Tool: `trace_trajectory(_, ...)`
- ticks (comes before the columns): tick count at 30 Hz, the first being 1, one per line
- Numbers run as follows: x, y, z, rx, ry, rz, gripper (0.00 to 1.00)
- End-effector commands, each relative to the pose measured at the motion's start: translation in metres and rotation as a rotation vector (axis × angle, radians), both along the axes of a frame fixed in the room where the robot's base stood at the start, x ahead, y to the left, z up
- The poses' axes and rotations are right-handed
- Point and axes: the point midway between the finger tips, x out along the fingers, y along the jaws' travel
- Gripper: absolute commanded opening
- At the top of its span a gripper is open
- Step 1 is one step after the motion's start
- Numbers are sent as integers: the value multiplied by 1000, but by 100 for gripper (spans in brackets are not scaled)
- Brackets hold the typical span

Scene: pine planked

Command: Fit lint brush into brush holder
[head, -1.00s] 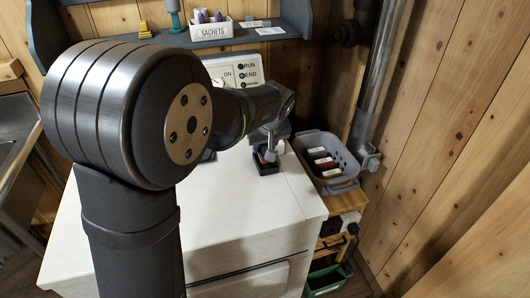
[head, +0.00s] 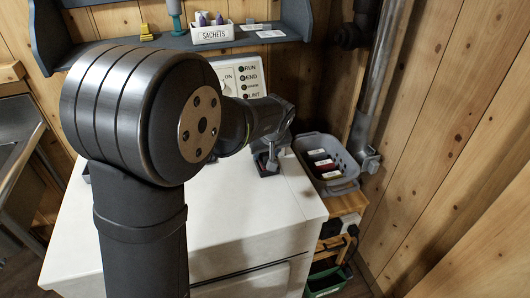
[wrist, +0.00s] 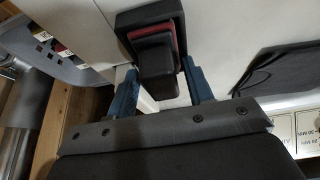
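A black square holder (wrist: 125,25) sits on the white worktop, with a dark grey block, seemingly the lint brush (wrist: 157,65), standing in or against it. A red band shows between the two; how deep the brush sits is unclear. In the head view the brush and holder appear as a small dark shape with red (head: 264,171), partly hidden by my gripper (head: 270,158). In the wrist view my gripper (wrist: 160,68) has its blue fingers on either side of the brush. White worktop shows beside the brush near the fingers, so they look open around it.
A grey basket (head: 330,163) with several small labelled items stands just right of the gripper. A control panel (head: 240,80) rises behind. A shelf (head: 190,40) holds a sachet box (head: 211,34). The front of the white worktop (head: 240,215) is clear.

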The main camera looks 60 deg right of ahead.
Motion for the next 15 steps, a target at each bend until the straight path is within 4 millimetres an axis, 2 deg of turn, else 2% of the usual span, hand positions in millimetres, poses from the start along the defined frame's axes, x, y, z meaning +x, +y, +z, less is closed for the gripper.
trace_trajectory(1,0,8,-23,41,9,3,55)
trace_trajectory(2,0,8,-23,41,9,3,61)
trace_trajectory(15,4,10,-23,45,5,7,61)
